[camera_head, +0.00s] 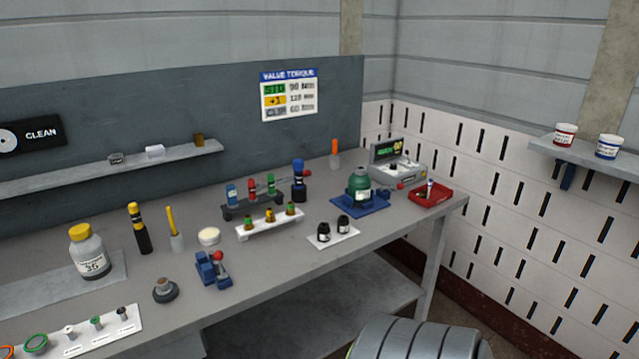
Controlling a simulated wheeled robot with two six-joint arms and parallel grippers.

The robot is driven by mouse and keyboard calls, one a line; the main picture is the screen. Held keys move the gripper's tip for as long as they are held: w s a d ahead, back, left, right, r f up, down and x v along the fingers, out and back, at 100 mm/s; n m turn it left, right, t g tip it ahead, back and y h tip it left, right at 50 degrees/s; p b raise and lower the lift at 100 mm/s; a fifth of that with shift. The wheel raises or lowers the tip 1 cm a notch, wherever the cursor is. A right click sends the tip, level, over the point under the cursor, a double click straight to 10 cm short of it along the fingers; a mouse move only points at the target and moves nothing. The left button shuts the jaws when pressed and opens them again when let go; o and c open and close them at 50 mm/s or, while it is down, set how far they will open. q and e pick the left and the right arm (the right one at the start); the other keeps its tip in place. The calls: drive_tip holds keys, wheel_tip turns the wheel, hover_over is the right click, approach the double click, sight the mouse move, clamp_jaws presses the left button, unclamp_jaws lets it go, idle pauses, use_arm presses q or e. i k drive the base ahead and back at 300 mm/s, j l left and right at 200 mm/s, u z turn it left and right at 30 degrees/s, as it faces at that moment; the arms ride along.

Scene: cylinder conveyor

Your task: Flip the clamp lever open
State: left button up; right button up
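A small blue clamp (208,272) stands near the front edge of the workbench, left of the middle. A lever with a red ball knob (218,256) sits at its top; the clamp is too small to tell whether the lever is open or closed. A second blue fixture (345,205) at the back right holds a green cylinder (357,184) upright. Another red knob (400,186) shows just right of that fixture. Neither of my grippers is in view, and nothing touches either fixture.
A dark round part (165,291) and a white cup (208,237) stand beside the small clamp. A white rack (270,226), a white plate with two black jars (333,238) and a red tray (431,194) lie farther right. A large grey ribbed object (420,343) shows at the bottom.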

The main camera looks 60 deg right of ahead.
sight(401, 186)
drive_tip(key=z, duration=2.55)
